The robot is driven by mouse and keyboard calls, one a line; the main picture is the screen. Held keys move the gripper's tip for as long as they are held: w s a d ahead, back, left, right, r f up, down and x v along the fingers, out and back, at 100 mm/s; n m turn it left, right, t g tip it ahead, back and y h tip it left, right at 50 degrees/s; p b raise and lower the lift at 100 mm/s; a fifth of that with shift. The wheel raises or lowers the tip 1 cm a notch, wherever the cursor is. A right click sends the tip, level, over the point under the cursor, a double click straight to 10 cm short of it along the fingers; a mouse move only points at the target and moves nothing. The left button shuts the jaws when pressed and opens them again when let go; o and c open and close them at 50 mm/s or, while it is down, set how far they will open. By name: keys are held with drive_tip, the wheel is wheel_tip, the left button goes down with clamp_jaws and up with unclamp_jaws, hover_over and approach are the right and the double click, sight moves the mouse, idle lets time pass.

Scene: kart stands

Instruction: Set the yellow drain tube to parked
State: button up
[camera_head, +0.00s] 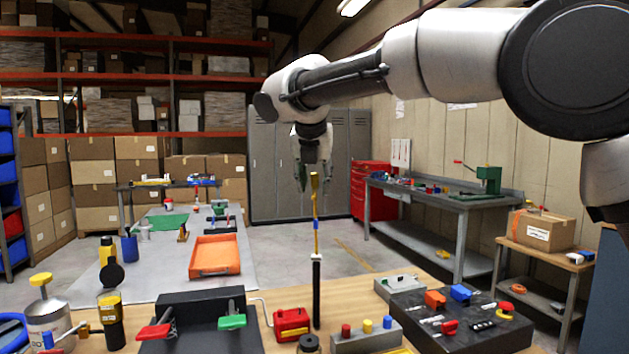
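The yellow drain tube (316,240) stands upright in the head view, near the middle of the picture. It has a small flared top and a blue band partway down. Its lower end meets a black post (316,292) with a pale top, at the bench. My gripper (314,180) hangs pointing down from my arm, at the height of the tube's top. Its fingers look spread, one on each side of the tube's top in the picture. The tube's top overlaps the gripper, and I cannot tell whether they touch or how far apart they are in depth.
The wooden bench (265,300) holds a black box with red and green levers (195,318), a red canister (291,324), a row of coloured buttons (366,338) and a dark switch panel (460,325). An orange tray (214,257) lies beyond. Air around the upper tube looks clear.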

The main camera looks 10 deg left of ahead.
drive_tip(key=shift+s, duration=0.1)
drive_tip(key=v, duration=1.2)
